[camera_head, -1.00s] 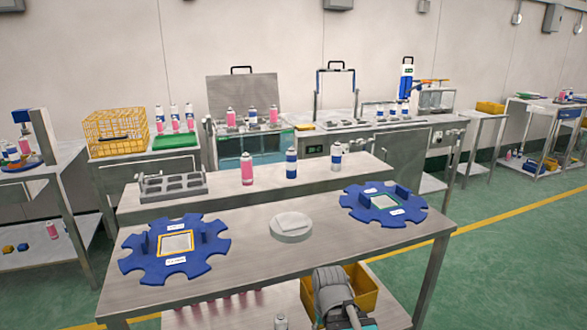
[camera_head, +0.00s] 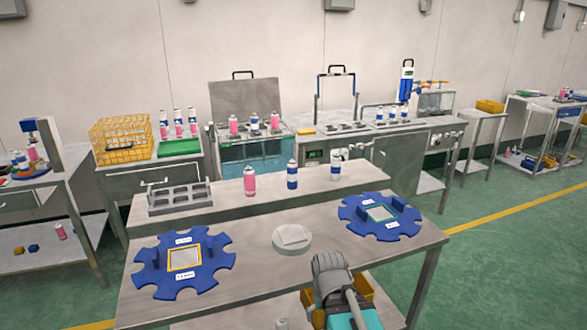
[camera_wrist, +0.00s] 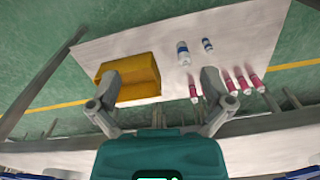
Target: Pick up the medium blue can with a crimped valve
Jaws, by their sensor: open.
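In the wrist view, my gripper (camera_wrist: 160,76) is open and empty, its two fingers spread wide above the lower shelf. A larger white-and-blue can (camera_wrist: 183,53) and a smaller blue-and-white can (camera_wrist: 207,44) are on that shelf, beyond the fingertips and apart from them. On the raised ledge in the head view are a blue-and-white can (camera_head: 292,175) and a white can with a blue band (camera_head: 336,165). I cannot tell which can is the medium one, or whether their valves are crimped. In the head view, my wrist covers part of the table's front edge.
A yellow bin (camera_wrist: 132,84) and several pink cans (camera_wrist: 238,84) are on the lower shelf. The table (camera_head: 265,290) holds two blue gear-shaped fixtures (camera_head: 218,261) (camera_head: 352,212) and a round white piece (camera_head: 292,237). A pink can (camera_head: 249,182) and grey rack (camera_head: 178,198) stand behind.

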